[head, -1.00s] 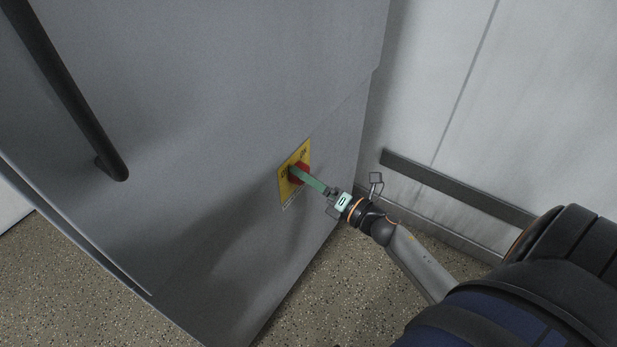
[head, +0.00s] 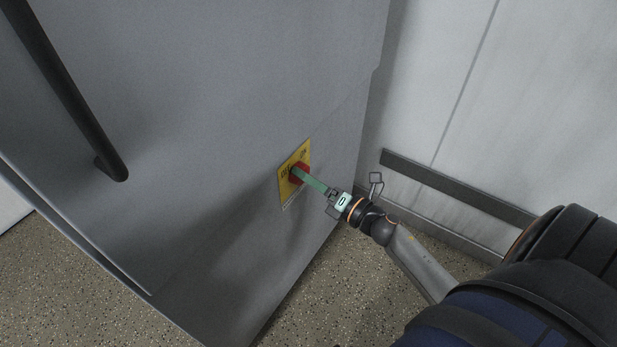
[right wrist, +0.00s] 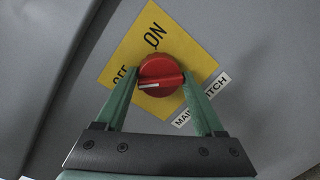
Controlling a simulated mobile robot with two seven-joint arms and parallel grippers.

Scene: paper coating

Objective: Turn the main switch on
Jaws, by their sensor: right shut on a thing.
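The main switch is a red round knob (right wrist: 161,74) on a yellow plate (right wrist: 187,54) marked OFF and ON, with a white "MAIN SWITCH" label (right wrist: 211,88) beside it. The knob's raised bar lies nearly level in the right wrist view. Its white mark is at the left end, on the side of the OFF lettering; ON is above. In the head view the knob (head: 303,172) is on the grey cabinet's lower right. My right gripper (head: 297,174) is shut on the knob, one green finger on each side. My left gripper is not in view.
The grey cabinet front (head: 200,110) fills the left and centre, with a dark bar handle (head: 75,100) at upper left. A pale wall with a dark rail (head: 455,187) stands to the right. Speckled floor (head: 330,265) is clear below.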

